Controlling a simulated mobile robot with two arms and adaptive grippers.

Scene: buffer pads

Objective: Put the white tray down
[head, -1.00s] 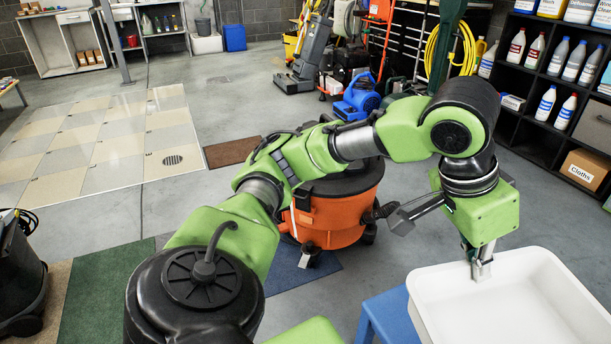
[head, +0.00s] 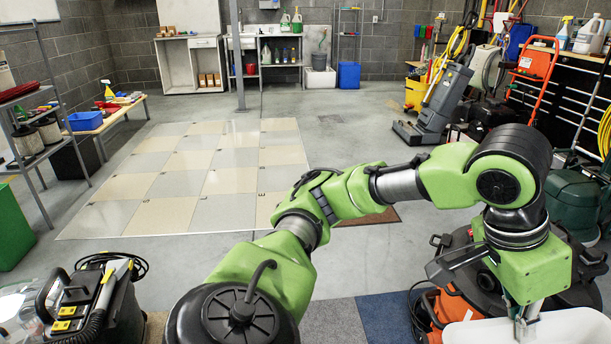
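The white tray (head: 575,328) shows at the bottom right, cut off by the picture's lower edge. My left gripper (head: 522,326) points down at the tray's far rim and appears shut on it, with the fingertips partly hidden at the rim. My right gripper is not in view.
An orange and black vacuum (head: 450,310) stands just beyond the tray. A checkered floor area (head: 200,180) lies ahead on the left. A black machine (head: 90,310) stands at lower left, and a shelf and low bench (head: 125,112) behind it. The middle floor is clear.

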